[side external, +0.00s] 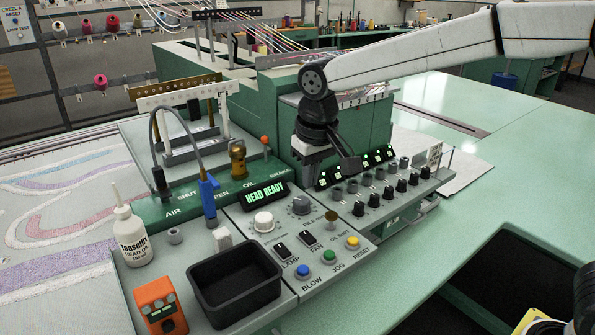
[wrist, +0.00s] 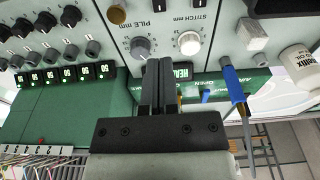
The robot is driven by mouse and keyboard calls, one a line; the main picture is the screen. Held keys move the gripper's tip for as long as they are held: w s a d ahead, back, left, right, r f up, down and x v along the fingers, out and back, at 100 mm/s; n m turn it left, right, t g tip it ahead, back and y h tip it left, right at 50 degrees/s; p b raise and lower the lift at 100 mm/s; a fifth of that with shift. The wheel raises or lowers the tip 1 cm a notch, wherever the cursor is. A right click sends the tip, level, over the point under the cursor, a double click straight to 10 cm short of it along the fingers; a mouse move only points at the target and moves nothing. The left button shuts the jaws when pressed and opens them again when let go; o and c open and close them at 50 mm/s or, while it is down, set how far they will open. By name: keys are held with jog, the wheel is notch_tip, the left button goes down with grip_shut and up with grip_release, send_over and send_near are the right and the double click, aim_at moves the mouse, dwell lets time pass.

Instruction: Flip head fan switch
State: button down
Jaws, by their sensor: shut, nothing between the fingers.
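The fan switch (side external: 307,238) is a small black rocker on the grey control panel (side external: 325,268), above its FAN label and right of the similar lamp switch (side external: 282,251). In the wrist view, the picture is turned over and the fan switch (wrist: 168,3) is cut by the top edge; its rocker position cannot be read. My gripper (wrist: 158,62) is shut and empty, its two black fingers together over the panel's rear edge, beside the knobs. In the side view, my gripper (side external: 350,164) is above and behind the panel, apart from the switch.
Two dials, a white knob (side external: 264,222) and a grey knob (side external: 300,205), sit behind the switches. Blue, green and yellow buttons lie in front. A black tray (side external: 235,285) stands left, and a row of knobs (side external: 385,193) right. A blue-handled tool (side external: 209,197) stands upright.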

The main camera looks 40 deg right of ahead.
aim_at(308, 236)
jog(key=f, duration=0.4)
jog(key=w+f, duration=0.1)
jog(key=f, duration=0.7)
jog(key=shift+w, duration=0.25)
jog(key=shift+f, duration=0.25)
jog(key=shift+s, duration=0.15)
jog(key=shift+s+r, duration=0.2)
jog(key=shift+s, duration=0.35)
jog(key=shift+r, duration=0.15)
notch_tip(308, 236, up, 14)
jog(key=s, duration=0.1)
jog(key=shift+s, duration=0.4)
dwell(0.4)
